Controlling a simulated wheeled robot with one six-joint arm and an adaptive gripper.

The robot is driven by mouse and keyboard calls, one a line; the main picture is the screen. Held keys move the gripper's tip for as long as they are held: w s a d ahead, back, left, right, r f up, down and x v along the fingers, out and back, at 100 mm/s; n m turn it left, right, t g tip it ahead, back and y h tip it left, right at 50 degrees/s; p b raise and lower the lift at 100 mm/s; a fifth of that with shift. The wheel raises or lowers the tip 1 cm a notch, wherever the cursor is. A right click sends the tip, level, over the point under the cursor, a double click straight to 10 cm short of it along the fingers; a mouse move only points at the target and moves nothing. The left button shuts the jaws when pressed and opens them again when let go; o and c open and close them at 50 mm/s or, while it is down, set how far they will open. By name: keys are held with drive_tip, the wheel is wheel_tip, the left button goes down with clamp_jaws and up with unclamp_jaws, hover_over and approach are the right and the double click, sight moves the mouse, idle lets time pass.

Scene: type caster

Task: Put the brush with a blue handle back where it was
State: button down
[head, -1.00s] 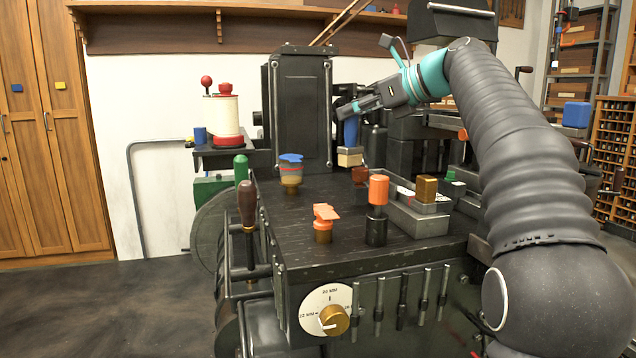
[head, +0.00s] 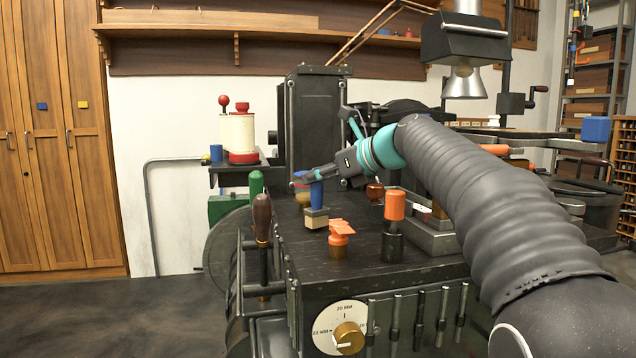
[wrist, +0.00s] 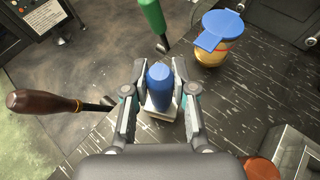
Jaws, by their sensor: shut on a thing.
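The brush with the blue handle (head: 317,196) is upright in my gripper (head: 306,179), its pale block of bristles pointing down. It is over the left part of the dark table top (head: 290,245), in front of the blue-lidded pot. I cannot tell if the bristles touch the table. In the wrist view the blue handle (wrist: 159,90) stands between the two fingers of my gripper (wrist: 158,68), which are shut on it. The pale base shows below the handle.
The blue-lidded pot (wrist: 220,38) is close by, at upper right in the wrist view. An orange-topped pot (head: 339,235) and an orange-handled tool (head: 394,210) stand to the right. A green handle (head: 256,184) and a brown handle (head: 262,218) rise at the left edge.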

drive_tip(key=shift+f, duration=0.3)
drive_tip(key=c, duration=0.9)
unclamp_jaws()
drive_tip(key=shift+c, duration=0.2)
drive_tip(key=shift+r, duration=0.15)
drive_tip(key=shift+s+d+r, duration=0.15)
drive_tip(key=shift+s+d, duration=0.05)
drive_tip(key=shift+d, duration=0.1)
drive_tip(key=v, duration=1.1)
drive_tip(key=shift+s+d, duration=0.1)
